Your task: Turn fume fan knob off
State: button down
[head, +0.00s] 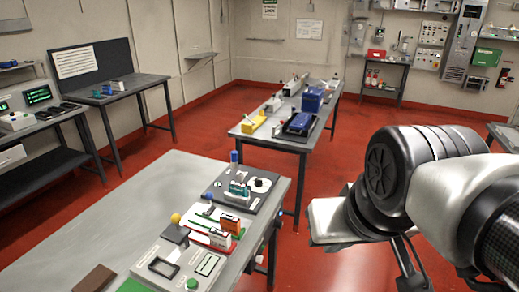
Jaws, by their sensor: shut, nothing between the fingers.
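I cannot pick out a fume fan knob with certainty. Grey control panels (432,33) with small dials and buttons hang on the back wall at the upper right, too small to read. My arm fills the right side of the head view, with a black ribbed joint and pale links. I cannot make out my gripper's fingers.
A near bench (115,215) carries a grey meter box (208,264) and battery parts. A middle table (270,137) holds blue and yellow items. A small table (385,93) stands by the back wall. Black-framed benches line the left. Red floor (215,118) lies open between them.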

aim_at(278, 224)
jog(key=i+l+u, duration=0.15)
jog(key=i+l+z, duration=0.2)
jog(key=i, duration=0.15)
jog(key=i+l+z, duration=0.15)
jog(key=i, duration=0.15)
